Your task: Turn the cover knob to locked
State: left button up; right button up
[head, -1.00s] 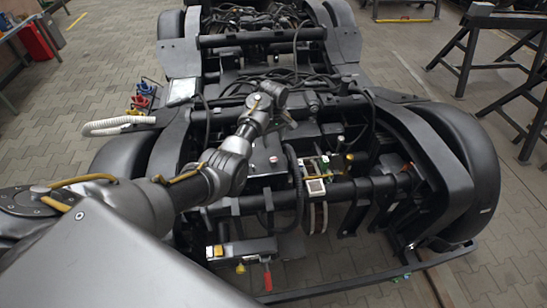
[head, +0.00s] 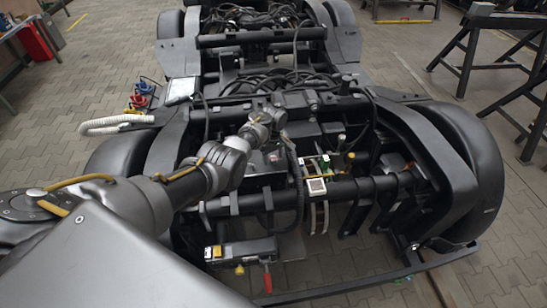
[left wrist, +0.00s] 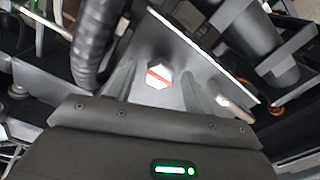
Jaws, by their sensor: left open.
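The cover knob (left wrist: 159,75) is a small white hexagon with a red stripe across it, slightly slanted in the left wrist view. It sits on a grey cover plate (left wrist: 160,45). My left gripper (left wrist: 157,80) is open, with one finger on each side of the knob; I cannot tell whether they touch it. In the head view my left gripper (head: 272,117) is over the middle of the near bogie (head: 350,190), and the knob is hard to make out there. My right gripper is not in view.
A thick black hose (left wrist: 95,45) runs close to the left of the cover plate. Pipes and cables crowd the bogie around it. A flat box with a red-handled lever (head: 267,280) is at the near side. Dark trestles (head: 490,60) stand on the paved floor at right.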

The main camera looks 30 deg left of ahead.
pick_arm(q)
jog(key=c, duration=1)
